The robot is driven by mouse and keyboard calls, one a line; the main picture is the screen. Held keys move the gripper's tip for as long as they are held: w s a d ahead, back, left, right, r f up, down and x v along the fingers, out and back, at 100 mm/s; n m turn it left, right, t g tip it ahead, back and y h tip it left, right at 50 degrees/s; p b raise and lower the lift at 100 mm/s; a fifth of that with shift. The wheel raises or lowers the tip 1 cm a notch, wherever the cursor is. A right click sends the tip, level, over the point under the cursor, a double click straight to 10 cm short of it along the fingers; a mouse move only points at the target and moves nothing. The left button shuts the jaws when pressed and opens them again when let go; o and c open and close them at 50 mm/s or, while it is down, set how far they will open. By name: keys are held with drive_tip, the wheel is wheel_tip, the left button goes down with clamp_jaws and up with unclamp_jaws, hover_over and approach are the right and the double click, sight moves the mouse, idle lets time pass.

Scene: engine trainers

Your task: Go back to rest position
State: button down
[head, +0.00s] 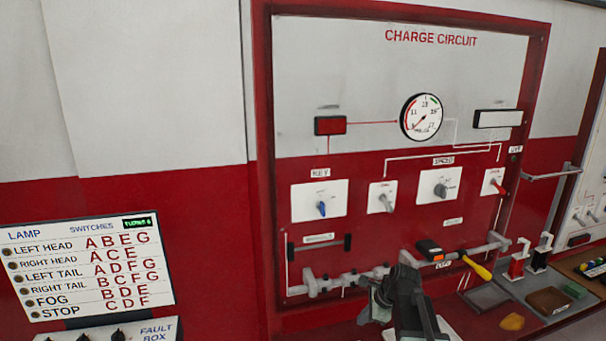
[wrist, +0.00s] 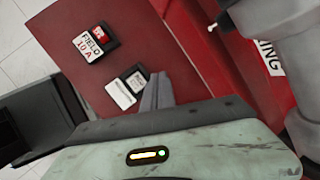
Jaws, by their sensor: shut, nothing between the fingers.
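My gripper (wrist: 157,92) shows in the wrist view with its grey fingers together and nothing between them. The fingers are over a dark red surface (wrist: 110,30), beside a small black-and-white block (wrist: 136,80) and a white card (wrist: 121,95). I cannot tell whether the fingers touch the surface. In the head view my dark grey arm rises at the bottom, right of centre, in front of the lower part of the charge circuit panel (head: 330,75).
The panel carries a gauge (head: 422,117), several knobs and a lower rail with a yellow-handled tool (head: 477,268). A lamp chart (head: 90,262) stands at left. Trays (head: 577,312) with small parts lie at right. A block marked FIELD 10 A (wrist: 92,43) lies left of my fingers.

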drive_tip(key=s+a+n+g+h, duration=0.2)
drive_tip(key=s+a+n, duration=0.5)
drive_tip(key=s+n, duration=0.15)
drive_tip(key=s+d+f+n+g+h, duration=0.1)
drive_tip(key=s+d+n, duration=0.3)
drive_tip(key=n, duration=0.7)
drive_tip(key=s, duration=0.2)
drive_tip(key=shift+s+g+h+p, duration=0.3)
drive_tip(key=shift+s+h, duration=0.1)
drive_tip(key=shift+d, duration=0.15)
